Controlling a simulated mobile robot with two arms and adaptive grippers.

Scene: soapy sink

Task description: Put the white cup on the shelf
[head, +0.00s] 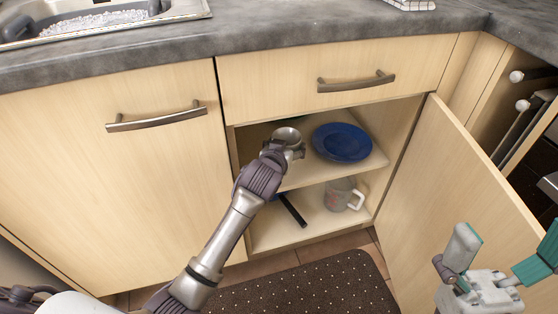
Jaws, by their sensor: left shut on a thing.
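My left gripper (283,151) reaches into the open cupboard at the upper shelf (322,177). It is shut on a pale round cup (287,134), which I take to be the white cup. The gripper and wrist hide much of the cup, and I cannot tell whether its base touches the shelf. A blue plate (342,142) lies on the same shelf, just right of the cup. My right gripper (499,256) is at the lower right, outside the cupboard, with its teal-padded fingers apart and nothing between them.
A grey mug (340,193) with a white handle and a dark-handled object (292,211) are on the lower shelf. The open cupboard door (455,190) stands at the right. A sink (105,22) with suds is at the upper left. A dark mat (310,290) lies on the floor.

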